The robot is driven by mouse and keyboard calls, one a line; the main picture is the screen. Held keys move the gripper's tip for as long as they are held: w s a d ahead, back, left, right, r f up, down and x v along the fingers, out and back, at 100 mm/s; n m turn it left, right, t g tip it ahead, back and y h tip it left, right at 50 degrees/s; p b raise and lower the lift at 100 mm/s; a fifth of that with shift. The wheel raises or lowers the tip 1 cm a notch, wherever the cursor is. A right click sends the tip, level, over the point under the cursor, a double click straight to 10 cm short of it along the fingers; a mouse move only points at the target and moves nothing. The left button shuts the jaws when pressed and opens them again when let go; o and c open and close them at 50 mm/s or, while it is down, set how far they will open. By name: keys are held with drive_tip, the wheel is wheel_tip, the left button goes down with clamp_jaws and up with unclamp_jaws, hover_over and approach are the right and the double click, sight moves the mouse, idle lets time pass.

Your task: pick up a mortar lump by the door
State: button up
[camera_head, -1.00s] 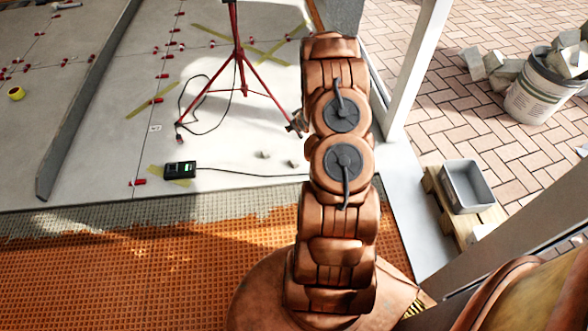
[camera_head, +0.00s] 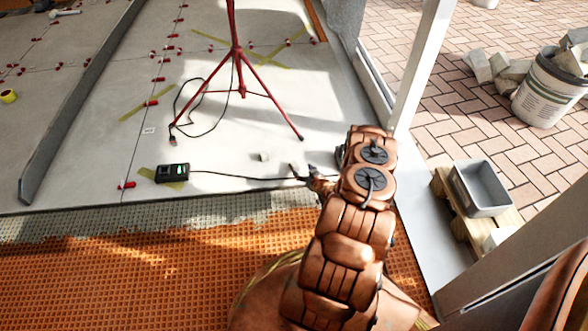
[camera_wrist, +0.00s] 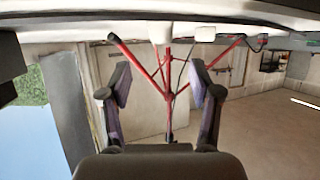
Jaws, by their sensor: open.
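A small pale mortar lump (camera_head: 263,157) lies on the grey tiles near the door side, below the red tripod. My gripper (camera_head: 302,172) is low over the tiles just right of this lump, its jaws apart and empty. In the wrist view my gripper (camera_wrist: 160,93) shows both fingers spread, with the tripod beyond them. That view looks upside down, with the floor along the top. Two pale lumps (camera_wrist: 160,34) (camera_wrist: 205,33) seem to sit on the floor there. In the head view a second lump is not clear, perhaps hidden by the gripper.
The red tripod (camera_head: 236,53) stands close behind the lump, its cable trailing on the tiles. A black device (camera_head: 172,173) lies left, its lead running toward my gripper. The white door post (camera_head: 420,70) is to the right. A grey tub (camera_head: 481,188) rests on a pallet outside.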

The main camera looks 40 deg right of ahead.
sight(294, 164)
drive_tip(key=b+x, duration=0.1)
drive_tip(key=x, duration=0.2)
drive_tip(key=b+x, duration=0.2)
drive_tip(key=x, duration=0.2)
drive_tip(key=shift+w+a+f, duration=0.1)
drive_tip(key=shift+a+f, duration=0.1)
drive_tip(key=shift+w, duration=0.2)
drive_tip(key=shift+c, duration=0.3)
clamp_jaws()
